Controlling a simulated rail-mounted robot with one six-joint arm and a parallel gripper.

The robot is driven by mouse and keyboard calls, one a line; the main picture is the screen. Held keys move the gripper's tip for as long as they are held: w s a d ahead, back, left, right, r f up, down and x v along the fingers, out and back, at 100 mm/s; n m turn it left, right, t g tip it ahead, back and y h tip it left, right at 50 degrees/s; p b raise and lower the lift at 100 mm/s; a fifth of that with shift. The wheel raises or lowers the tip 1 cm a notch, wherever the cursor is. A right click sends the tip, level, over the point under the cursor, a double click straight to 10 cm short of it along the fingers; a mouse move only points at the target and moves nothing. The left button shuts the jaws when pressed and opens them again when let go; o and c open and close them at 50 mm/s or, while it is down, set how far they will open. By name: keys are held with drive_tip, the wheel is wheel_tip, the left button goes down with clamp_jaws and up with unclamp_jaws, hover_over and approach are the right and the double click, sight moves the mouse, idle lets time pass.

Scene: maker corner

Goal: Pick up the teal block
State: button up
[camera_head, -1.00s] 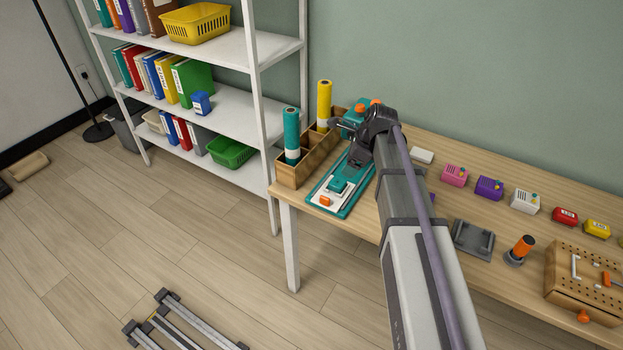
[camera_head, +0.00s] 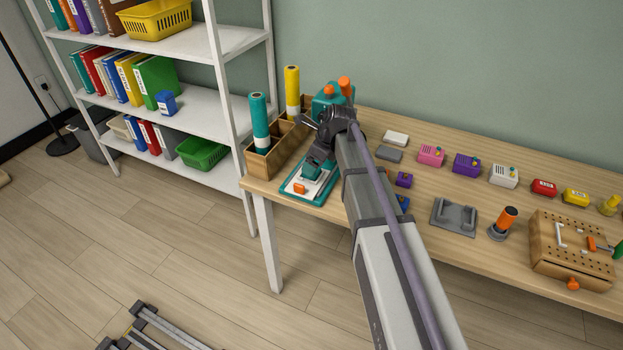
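I cannot tell whether the fingers touch the block or are open. My arm hides the table to the right of the tray.
A wooden box (camera_head: 264,165) with tall teal (camera_head: 258,115) and yellow (camera_head: 292,85) rolls stands left of the tray. A teal device (camera_head: 327,100) with orange knobs is behind. Small coloured boxes, a grey holder (camera_head: 454,216) and a pegboard box (camera_head: 570,245) stand to the right.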

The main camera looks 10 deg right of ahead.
drive_tip(key=b+x, duration=0.1)
drive_tip(key=x, duration=0.2)
drive_tip(key=shift+f+b, duration=0.35)
drive_tip(key=shift+b, duration=0.05)
drive_tip(key=shift+r, duration=0.25)
drive_tip(key=c, duration=1)
